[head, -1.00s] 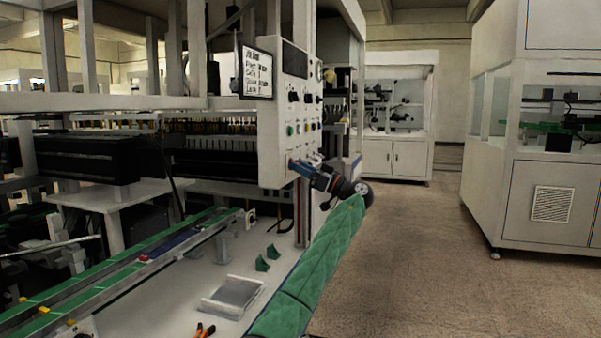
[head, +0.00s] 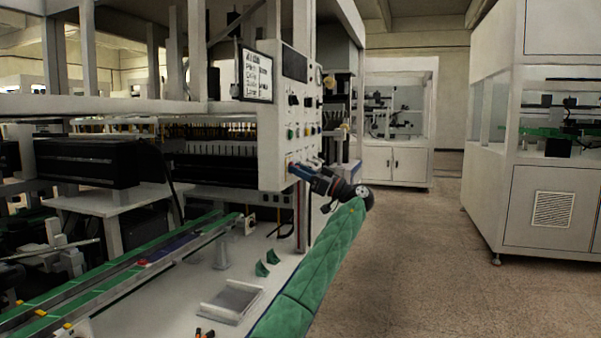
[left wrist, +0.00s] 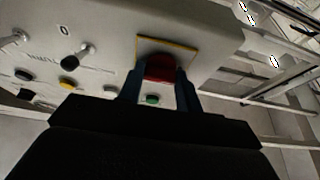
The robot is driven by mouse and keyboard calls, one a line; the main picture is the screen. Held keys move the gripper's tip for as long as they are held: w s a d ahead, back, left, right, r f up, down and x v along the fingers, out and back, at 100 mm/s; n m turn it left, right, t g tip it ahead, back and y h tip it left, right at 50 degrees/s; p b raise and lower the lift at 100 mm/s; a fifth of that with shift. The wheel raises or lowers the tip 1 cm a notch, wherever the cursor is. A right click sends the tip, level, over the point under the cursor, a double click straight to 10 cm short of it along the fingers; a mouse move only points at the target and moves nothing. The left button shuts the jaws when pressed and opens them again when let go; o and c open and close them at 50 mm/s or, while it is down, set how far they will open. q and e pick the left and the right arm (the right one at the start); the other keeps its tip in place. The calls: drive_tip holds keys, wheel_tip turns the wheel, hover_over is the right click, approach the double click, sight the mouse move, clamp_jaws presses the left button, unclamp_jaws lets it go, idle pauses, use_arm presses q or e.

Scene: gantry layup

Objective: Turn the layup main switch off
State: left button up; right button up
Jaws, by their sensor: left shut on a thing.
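The main switch is a red knob (left wrist: 160,68) on a yellow-edged plate (left wrist: 178,46) at the lower corner of the control panel (head: 273,145). My left gripper (left wrist: 160,85) has its blue fingers on both sides of the red knob and is shut on it. In the head view my left gripper (head: 296,169) reaches the panel's bottom corner, and its fingers and wrist hide most of the switch there. I cannot read the knob's position. My right gripper is not in view.
Other controls sit close by on the panel: a green button (left wrist: 152,99), a yellow button (left wrist: 67,84) and lever switches (left wrist: 78,56). A sign (head: 254,74) hangs at the panel's side. The bench (head: 175,300) is below. Open floor (head: 420,260) lies to the right.

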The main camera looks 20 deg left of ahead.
use_arm(q)
drive_tip(key=o, duration=1)
drive_tip(key=v, duration=0.8)
drive_tip(key=shift+a+f+p, duration=0.1)
drive_tip(key=shift+p, duration=0.25)
